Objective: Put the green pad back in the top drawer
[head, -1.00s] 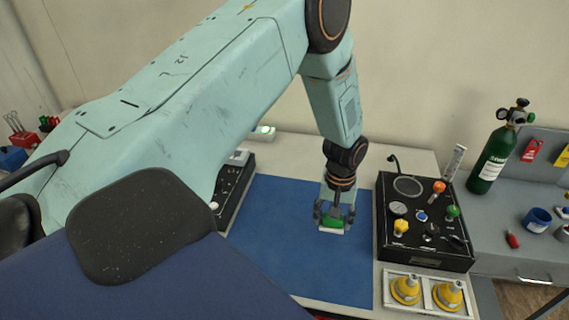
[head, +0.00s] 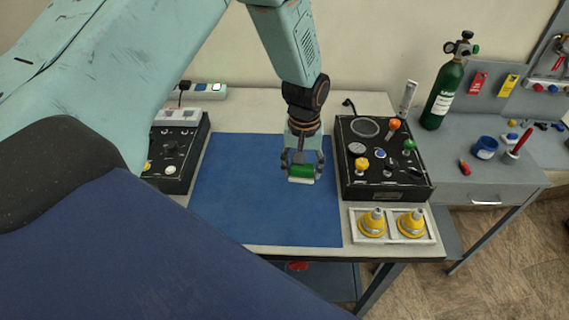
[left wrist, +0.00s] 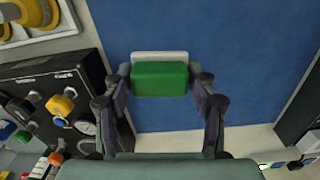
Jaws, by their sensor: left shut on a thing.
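The green pad (head: 301,171), with a white strip along one side, is between the fingers of my left gripper (head: 302,165) over the blue mat (head: 240,205). In the left wrist view the green pad (left wrist: 160,79) sits between both fingertips, and my left gripper (left wrist: 160,85) is shut on it. I cannot tell how far it is above the mat. A drawer front with a handle (head: 486,202) shows under the grey bench at the right; I cannot tell whether it is the top drawer. My right gripper is not in view.
A black control panel (head: 384,190) with coloured knobs stands close right of the gripper. A white tray (head: 392,240) holds two yellow cones. Another black panel (head: 172,160) is on the left. A green cylinder (head: 442,95) stands on the grey bench (head: 460,150).

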